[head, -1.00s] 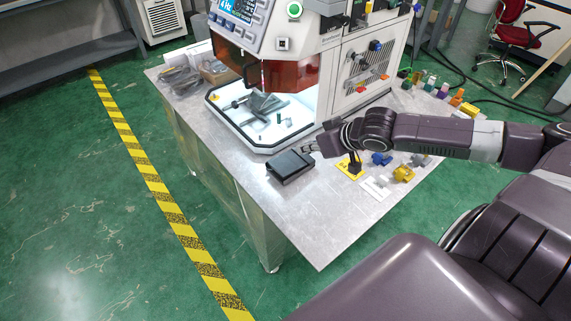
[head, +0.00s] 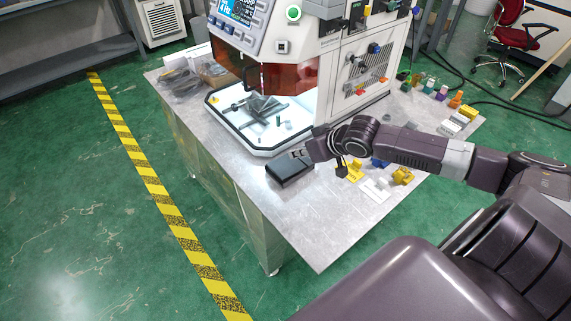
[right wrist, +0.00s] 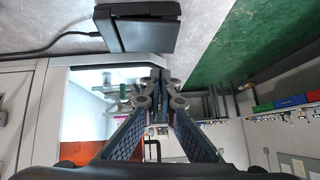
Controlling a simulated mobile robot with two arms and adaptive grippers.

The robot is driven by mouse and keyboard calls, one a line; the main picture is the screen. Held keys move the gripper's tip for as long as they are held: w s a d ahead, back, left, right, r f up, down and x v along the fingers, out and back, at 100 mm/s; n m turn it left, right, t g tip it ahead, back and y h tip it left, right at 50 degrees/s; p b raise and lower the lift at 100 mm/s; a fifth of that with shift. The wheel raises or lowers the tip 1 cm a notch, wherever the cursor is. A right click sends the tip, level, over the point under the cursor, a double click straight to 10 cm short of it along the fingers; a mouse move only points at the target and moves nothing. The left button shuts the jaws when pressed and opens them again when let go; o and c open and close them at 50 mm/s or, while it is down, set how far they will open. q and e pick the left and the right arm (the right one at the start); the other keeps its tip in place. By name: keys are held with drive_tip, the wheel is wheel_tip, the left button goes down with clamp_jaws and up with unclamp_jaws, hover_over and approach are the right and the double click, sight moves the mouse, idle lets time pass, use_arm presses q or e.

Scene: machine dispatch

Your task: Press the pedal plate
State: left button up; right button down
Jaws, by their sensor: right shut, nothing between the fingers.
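The pedal (head: 286,172) is a low black box with a flat top plate, lying on the grey metal table in front of the machine. In the head view my right gripper (head: 303,154) is at its far right edge, with the fingertips small and close to the plate; I cannot tell whether they touch it. In the right wrist view the gripper (right wrist: 158,82) is shut and empty, and the black pedal (right wrist: 145,30) shows above the fingertips, with a cable running off to the left. My left gripper is not in view.
The white machine (head: 335,75) with an orange window stands behind the pedal, its lit tray (head: 240,137) holding metal parts. Yellow, blue and white small parts (head: 402,176) lie right of the pedal, under my arm. The table's (head: 315,230) front corner is clear.

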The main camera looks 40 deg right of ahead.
sight(279, 166)
drive_tip(key=p+x, duration=0.1)
drive_tip(key=x, duration=0.4)
drive_tip(key=shift+w+a+f, duration=0.2)
drive_tip(key=shift+w+f, duration=0.05)
wheel_tip(279, 166, down, 3)
drive_tip(key=shift+a+r+p, duration=0.1)
drive_tip(key=shift+r+p, duration=0.15)
drive_tip(key=shift+p, duration=0.05)
drive_tip(key=shift+s+f, duration=0.1)
drive_tip(key=shift+f, duration=0.5)
